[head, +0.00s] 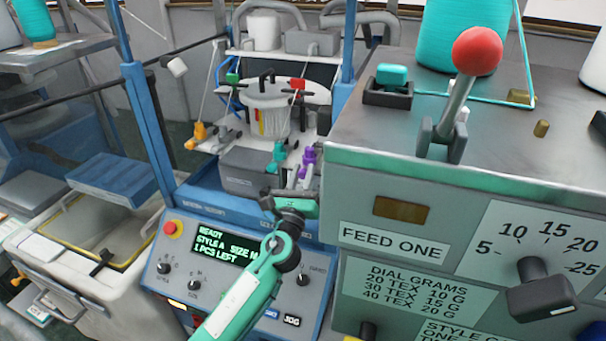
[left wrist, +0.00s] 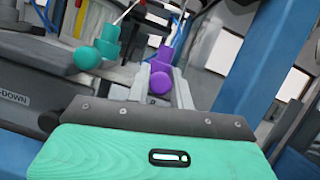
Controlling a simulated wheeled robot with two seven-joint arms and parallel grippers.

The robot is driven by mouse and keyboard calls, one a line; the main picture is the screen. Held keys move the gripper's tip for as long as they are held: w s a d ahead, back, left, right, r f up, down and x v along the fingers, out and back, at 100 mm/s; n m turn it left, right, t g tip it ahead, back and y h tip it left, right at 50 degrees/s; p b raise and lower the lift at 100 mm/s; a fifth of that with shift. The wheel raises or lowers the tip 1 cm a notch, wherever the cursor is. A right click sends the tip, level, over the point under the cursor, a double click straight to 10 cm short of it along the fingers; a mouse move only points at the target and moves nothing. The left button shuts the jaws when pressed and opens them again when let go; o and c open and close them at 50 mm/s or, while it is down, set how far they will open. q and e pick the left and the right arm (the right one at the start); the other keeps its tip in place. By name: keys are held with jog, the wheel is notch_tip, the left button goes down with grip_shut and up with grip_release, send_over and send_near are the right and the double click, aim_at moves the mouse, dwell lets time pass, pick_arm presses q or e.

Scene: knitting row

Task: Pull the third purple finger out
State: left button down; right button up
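A purple finger (head: 308,157) with a rounded knob stands at the front right of the knitting machine's shelf. In the left wrist view the purple finger (left wrist: 160,75) lies between the tips of my left gripper (left wrist: 162,80). The two grey gripper fingers are apart, one on each side of its knob; I cannot tell whether they touch it. In the head view my left gripper (head: 297,180) reaches up to it from below. A teal finger (head: 277,156) stands just left of the purple one and also shows in the left wrist view (left wrist: 98,50). My right gripper is not in view.
A grey box (head: 250,172) sits left of the fingers. A blue post (head: 345,70) and the large grey cabinet (head: 430,165) stand close on the right. The control panel (head: 228,262) lies below. A white container (head: 270,105) stands behind.

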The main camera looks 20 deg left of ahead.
pick_arm(q)
jog(key=shift+s, duration=0.3)
jog(key=shift+w, duration=0.15)
jog(key=shift+w+f, duration=0.1)
jog(key=shift+w, duration=0.05)
jog(key=c, duration=1.2)
grip_release()
jog(key=shift+c, duration=0.2)
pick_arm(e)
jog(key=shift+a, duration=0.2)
